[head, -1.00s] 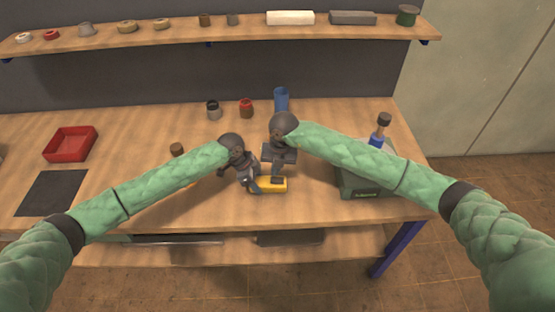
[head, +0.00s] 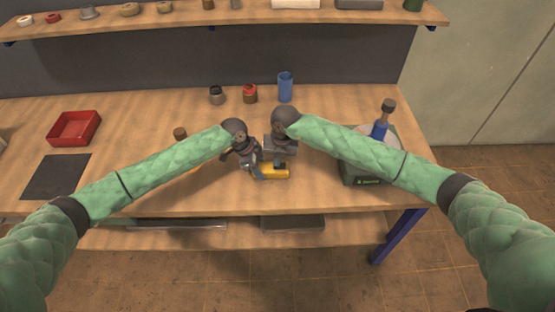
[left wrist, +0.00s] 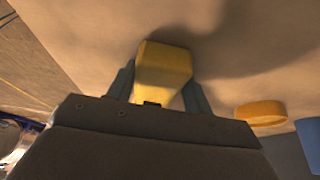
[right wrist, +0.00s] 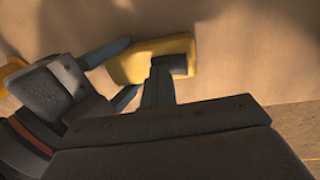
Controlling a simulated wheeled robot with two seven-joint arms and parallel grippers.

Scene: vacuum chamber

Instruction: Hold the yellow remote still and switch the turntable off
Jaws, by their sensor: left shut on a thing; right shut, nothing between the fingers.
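The yellow remote (head: 277,172) lies on the bench near its front edge, with a dark patch (right wrist: 178,65) on its top. My left gripper (head: 256,170) is shut on one end of the remote; its fingers are on both sides of it in the left wrist view (left wrist: 160,85). My right gripper (head: 279,164) is shut and empty, pointing down at the remote. In the right wrist view its fingertips (right wrist: 160,62) are at the edge of the dark patch; I cannot tell whether they press it. A green box (head: 362,172), possibly the turntable, stands at the right, partly behind my right arm.
A blue-handled tool (head: 382,128) stands up at the green box. A blue cup (head: 285,87), a red-topped jar (head: 250,94) and a grey jar (head: 217,96) stand behind my grippers. A red tray (head: 75,128) and dark mat (head: 57,176) are left.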

